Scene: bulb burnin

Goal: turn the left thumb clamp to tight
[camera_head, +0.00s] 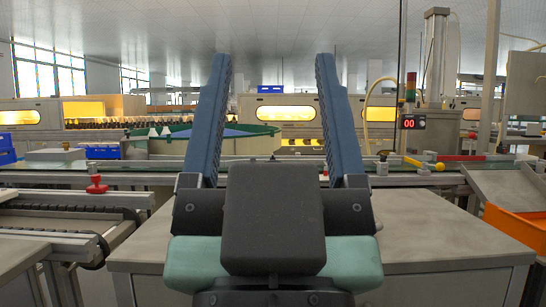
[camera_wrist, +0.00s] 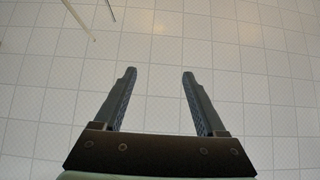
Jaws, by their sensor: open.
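A red knob (camera_head: 96,184) stands upright on the rail at the left in the head view; it looks like the left thumb clamp. Its tight or loose setting cannot be read at this size. In the wrist view my gripper (camera_wrist: 159,74) faces only the white tiled ceiling; no clamp shows there.
A metal rail (camera_head: 150,181) runs across the line. An orange bin (camera_head: 515,226) is at the right. A red counter display (camera_head: 412,122) reads 00. A grey cabinet top (camera_head: 420,225) lies in front.

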